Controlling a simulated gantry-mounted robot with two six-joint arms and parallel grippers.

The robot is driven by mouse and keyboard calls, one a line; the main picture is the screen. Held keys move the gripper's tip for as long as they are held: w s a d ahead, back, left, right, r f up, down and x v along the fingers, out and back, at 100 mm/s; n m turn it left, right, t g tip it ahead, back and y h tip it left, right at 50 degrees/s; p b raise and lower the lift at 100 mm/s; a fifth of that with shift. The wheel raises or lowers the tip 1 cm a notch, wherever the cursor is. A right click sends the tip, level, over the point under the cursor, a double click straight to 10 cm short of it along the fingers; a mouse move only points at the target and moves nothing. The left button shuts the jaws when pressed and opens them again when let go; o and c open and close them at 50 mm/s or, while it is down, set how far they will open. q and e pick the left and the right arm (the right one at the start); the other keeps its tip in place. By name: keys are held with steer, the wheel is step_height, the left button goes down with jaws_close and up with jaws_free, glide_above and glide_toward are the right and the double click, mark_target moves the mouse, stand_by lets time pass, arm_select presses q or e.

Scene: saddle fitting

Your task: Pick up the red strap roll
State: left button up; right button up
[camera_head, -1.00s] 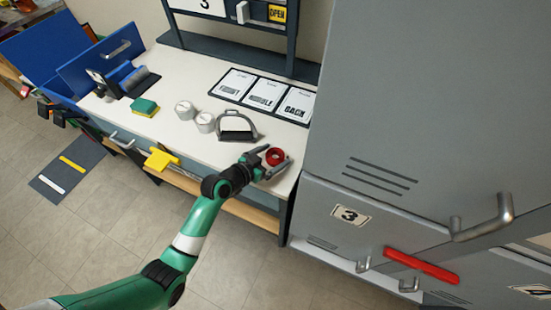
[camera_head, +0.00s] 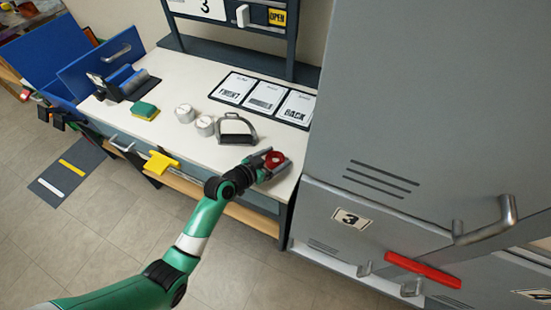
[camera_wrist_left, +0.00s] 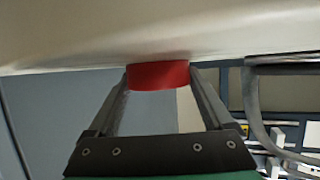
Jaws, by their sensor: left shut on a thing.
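The red strap roll (camera_head: 273,159) is at the right end of the white bench top, close to the grey cabinet. My left gripper (camera_head: 270,163) is shut on it, with one finger on each side. In the left wrist view the red strap roll (camera_wrist_left: 158,75) sits between the two fingertips of my left gripper (camera_wrist_left: 160,82), touching both. I cannot tell whether the roll is off the bench surface. My right gripper is not in view.
A metal stirrup (camera_head: 237,130) and two white rolls (camera_head: 205,126) stand left of the gripper. A yellow-green sponge (camera_head: 145,111) lies farther left. Three printed cards (camera_head: 265,97) lie behind. The tall grey cabinet (camera_head: 420,110) closes off the right side.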

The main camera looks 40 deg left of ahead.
mark_target(275, 159)
arm_select(q)
steer(key=shift+r+p, duration=0.35)
steer(key=shift+r, duration=0.3)
steer(key=r+p, duration=0.1)
steer(key=r, duration=0.2)
steer(key=shift+s+d+p, duration=0.15)
steer(key=shift+s+p, duration=0.05)
steer(key=shift+p, duration=0.15)
steer(key=s+d+r+p, duration=0.5)
steer(key=s+r, duration=0.3)
steer(key=s, duration=0.4)
steer(key=shift+d+r, duration=0.35)
steer(key=shift+d, duration=0.35)
